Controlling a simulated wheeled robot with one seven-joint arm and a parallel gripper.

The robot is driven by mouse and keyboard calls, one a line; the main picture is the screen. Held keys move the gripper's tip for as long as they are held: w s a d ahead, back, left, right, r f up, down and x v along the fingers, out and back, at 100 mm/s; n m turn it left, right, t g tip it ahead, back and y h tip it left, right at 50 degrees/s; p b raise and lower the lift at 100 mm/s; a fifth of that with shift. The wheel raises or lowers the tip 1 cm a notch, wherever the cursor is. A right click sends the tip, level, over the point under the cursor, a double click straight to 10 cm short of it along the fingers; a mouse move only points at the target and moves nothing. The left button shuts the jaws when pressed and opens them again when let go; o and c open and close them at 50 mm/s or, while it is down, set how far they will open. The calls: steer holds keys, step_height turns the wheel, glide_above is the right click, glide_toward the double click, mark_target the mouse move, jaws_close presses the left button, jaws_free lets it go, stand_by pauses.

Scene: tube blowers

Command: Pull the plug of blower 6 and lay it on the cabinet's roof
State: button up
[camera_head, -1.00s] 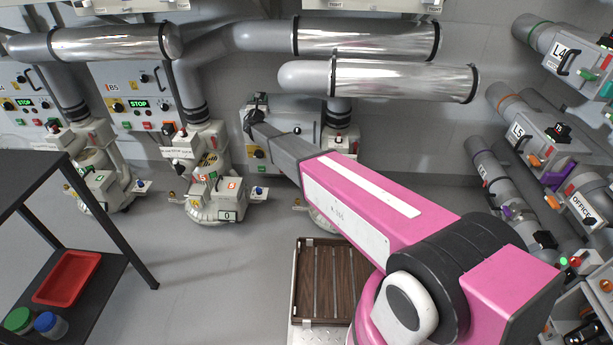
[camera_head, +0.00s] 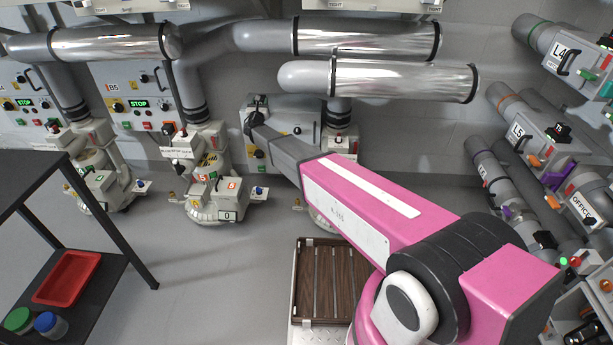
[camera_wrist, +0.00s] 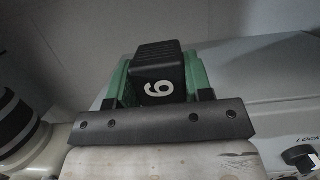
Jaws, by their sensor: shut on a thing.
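The plug (camera_wrist: 160,72) is a black block marked with a white 6. It sits between the green finger pads of my gripper (camera_wrist: 160,88), which is shut on it. In the head view my gripper (camera_head: 257,108) is at the upper left of the pale grey cabinet (camera_head: 300,112), close to roof height. The cabinet also fills the right of the wrist view (camera_wrist: 265,95), with its top edge behind the plug. The plug's underside is hidden, so I cannot tell whether it touches the cabinet.
A black knob (camera_wrist: 302,156) with lettering is on the cabinet face. Blower 5 (camera_head: 212,185) stands to the left. Silver ducts (camera_head: 400,80) run above the cabinet. A wooden slatted crate (camera_head: 335,280) is below my arm. A dark shelf with a red tray (camera_head: 68,278) is at the left.

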steer(key=shift+f, duration=0.9)
stand_by(0.5)
steer(key=o, duration=1.2)
steer(key=shift+s, duration=0.1)
steer(key=r+v, duration=0.1)
steer(key=v, duration=1.7)
steer(key=shift+s+r, duration=0.35)
steer(key=shift+s, duration=0.1)
stand_by(0.5)
